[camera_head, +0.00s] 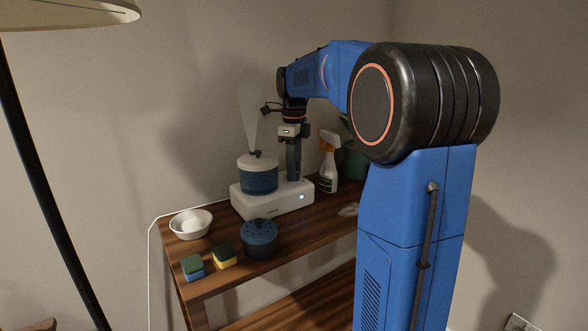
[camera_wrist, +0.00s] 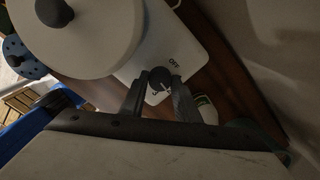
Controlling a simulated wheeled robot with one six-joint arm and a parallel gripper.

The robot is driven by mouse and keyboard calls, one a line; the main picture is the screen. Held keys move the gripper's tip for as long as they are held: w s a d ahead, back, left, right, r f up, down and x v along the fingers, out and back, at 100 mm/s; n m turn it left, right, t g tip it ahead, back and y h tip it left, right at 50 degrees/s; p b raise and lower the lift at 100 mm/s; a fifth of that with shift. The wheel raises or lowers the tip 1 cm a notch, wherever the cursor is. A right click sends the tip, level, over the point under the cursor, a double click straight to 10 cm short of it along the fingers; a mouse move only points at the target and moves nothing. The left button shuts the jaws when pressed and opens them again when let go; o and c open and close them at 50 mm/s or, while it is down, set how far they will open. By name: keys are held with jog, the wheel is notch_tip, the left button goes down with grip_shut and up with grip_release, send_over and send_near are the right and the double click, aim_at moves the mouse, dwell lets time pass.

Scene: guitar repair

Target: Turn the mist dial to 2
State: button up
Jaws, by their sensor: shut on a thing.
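The mist dial (camera_wrist: 160,78) is a small dark knob on the white base (camera_head: 250,209) of a humidifier. The humidifier has a blue tank with a white lid (camera_head: 258,161), and mist rises from its top. In the wrist view my gripper (camera_wrist: 159,86) is shut on the dial, one finger on each side. "OFF" is printed beside the dial; another mark near it is partly hidden and I cannot read it. I cannot tell the dial's setting. In the head view my gripper (camera_head: 294,176) points down at the base's right part and hides the dial.
A spray bottle (camera_head: 328,165) stands close to the right of my gripper. A dark green object (camera_head: 354,162) is behind it.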

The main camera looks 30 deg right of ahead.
dwell(0.3)
jog(key=o, duration=1)
jog(key=shift+o, duration=0.2)
jog(key=shift+r, duration=0.15)
notch_tip(320, 180, up, 17)
dwell(0.4)
